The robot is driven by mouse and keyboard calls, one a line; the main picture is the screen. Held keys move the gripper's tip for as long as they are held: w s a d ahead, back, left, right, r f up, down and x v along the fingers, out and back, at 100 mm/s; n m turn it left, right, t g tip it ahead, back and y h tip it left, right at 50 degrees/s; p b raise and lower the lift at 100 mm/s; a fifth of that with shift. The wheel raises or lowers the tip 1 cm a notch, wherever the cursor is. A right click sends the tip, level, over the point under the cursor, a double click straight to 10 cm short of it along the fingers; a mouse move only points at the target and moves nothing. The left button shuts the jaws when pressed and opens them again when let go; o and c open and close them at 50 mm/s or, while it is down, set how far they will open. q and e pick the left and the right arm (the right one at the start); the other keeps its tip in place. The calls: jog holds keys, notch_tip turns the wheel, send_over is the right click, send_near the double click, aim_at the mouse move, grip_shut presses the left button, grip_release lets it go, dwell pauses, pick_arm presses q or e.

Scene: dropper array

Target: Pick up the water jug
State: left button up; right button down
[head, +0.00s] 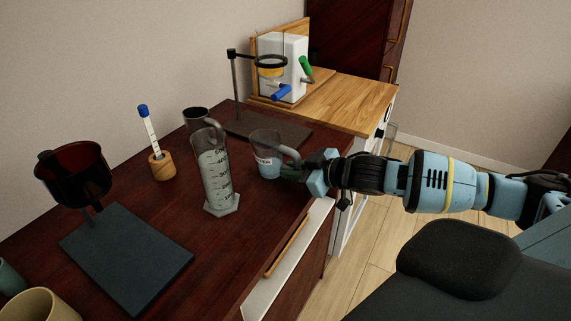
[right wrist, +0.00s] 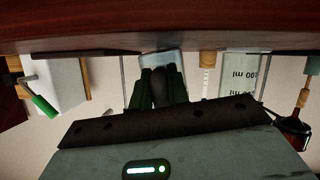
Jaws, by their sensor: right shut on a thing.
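The water jug (head: 264,144) is a clear vessel with a white label and pale blue water in its lower part. It stands upright near the right edge of the dark wooden counter, with its handle to the right. My right gripper (head: 294,173) reaches in from the right and is shut on the jug at its handle side. In the right wrist view, which is upside down, the gripper's dark fingers (right wrist: 161,80) are close together in front of the jug's bluish body (right wrist: 160,58). The exact grip is hidden. My left gripper is not in view.
A tall measuring cylinder (head: 215,174) stands just left of the jug. A dark cup (head: 196,119), a thermometer in a wooden holder (head: 162,167) and a ring stand (head: 234,80) are nearby. A dark funnel stand (head: 126,259) is at front left. A white device (head: 282,62) is behind.

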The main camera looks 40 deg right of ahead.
aim_at(295, 161)
jog(key=shift+r, duration=1.35)
jog(key=shift+s+a+r, duration=0.15)
jog(key=shift+s+r, duration=0.15)
jog(key=shift+s, duration=0.05)
jog(key=shift+s+a+r, duration=0.1)
jog(key=shift+s+a, duration=0.15)
jog(key=shift+s, duration=0.25)
jog(key=shift+s+a, duration=0.25)
jog(key=shift+s, duration=0.25)
jog(key=shift+s+a+r, duration=0.1)
jog(key=shift+s+a, duration=0.2)
jog(key=shift+s, duration=0.3)
jog(key=shift+s+a+r, duration=0.1)
jog(key=shift+s+a, duration=0.15)
jog(key=shift+s, duration=0.3)
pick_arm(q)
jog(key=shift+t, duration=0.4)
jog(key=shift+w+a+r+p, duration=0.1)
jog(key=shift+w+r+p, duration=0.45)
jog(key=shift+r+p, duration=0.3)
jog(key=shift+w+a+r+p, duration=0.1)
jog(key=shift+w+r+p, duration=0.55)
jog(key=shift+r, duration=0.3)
pick_arm(e)
jog(key=s+a+r, duration=0.1)
jog(key=s+a, duration=0.3)
jog(key=s, duration=0.5)
jog(key=shift+s+a, duration=0.15)
jog(key=shift+a, duration=0.15)
